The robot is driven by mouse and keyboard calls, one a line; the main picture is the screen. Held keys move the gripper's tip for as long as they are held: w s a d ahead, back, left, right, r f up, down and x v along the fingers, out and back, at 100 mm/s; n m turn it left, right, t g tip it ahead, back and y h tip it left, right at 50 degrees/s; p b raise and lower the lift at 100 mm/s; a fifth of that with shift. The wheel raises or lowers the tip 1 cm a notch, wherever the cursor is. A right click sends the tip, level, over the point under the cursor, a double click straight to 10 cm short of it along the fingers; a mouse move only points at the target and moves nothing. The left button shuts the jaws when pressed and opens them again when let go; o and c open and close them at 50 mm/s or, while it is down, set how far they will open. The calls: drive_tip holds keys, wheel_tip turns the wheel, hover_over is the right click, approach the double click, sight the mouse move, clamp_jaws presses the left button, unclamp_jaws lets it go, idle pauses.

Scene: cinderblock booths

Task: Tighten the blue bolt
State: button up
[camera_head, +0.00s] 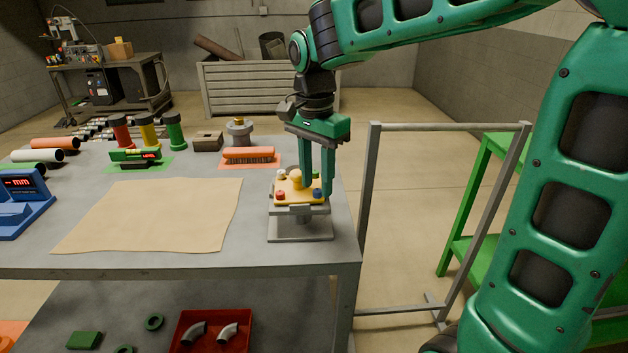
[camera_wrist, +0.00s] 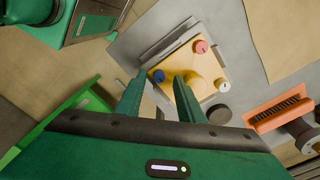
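A yellow plate (camera_head: 290,187) sits on a grey metal stand (camera_head: 300,228) near the table's right edge; it also shows in the wrist view (camera_wrist: 183,65). The blue bolt (camera_head: 317,194) is at the plate's near right corner; the wrist view shows its round blue head (camera_wrist: 158,75). A red bolt (camera_head: 280,195), a white bolt (camera_head: 281,175) and a green bolt (camera_head: 316,174) are at the other corners. A yellow knob stands in the middle (camera_head: 296,178). My gripper (camera_head: 317,187) points down over the plate's right side. Its fingers are apart, with the blue bolt showing between them in the wrist view. I cannot tell whether they touch it.
A tan mat (camera_head: 150,215) lies left of the stand. An orange block (camera_head: 249,157) and a grey flanged part (camera_head: 239,131) stand behind it. A metal rail frame (camera_head: 368,190) and a green shelf (camera_head: 480,200) are to the right, past the table edge.

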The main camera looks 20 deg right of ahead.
sight(315, 190)
wheel_tip(315, 190, up, 10)
drive_tip(key=shift+a, duration=0.15)
idle(0.3)
drive_tip(key=s+d+f+n, duration=0.1)
drive_tip(key=s+d+f, duration=0.2)
drive_tip(key=s+d, duration=0.25)
drive_tip(key=s+d+f+n, duration=0.1)
drive_tip(key=s+d+f, duration=0.3)
drive_tip(key=d, duration=0.3)
drive_tip(key=s+d+f+n, duration=0.4)
drive_tip(key=s+f, duration=0.6)
drive_tip(key=s, duration=0.5)
drive_tip(key=shift+d+f+y, duration=0.15)
drive_tip(key=shift+d+y, duration=0.15)
drive_tip(key=shift+d, duration=0.7)
drive_tip(key=shift+w, duration=0.1)
drive_tip(key=shift+w+f, duration=0.2)
drive_tip(key=shift+w, duration=0.4)
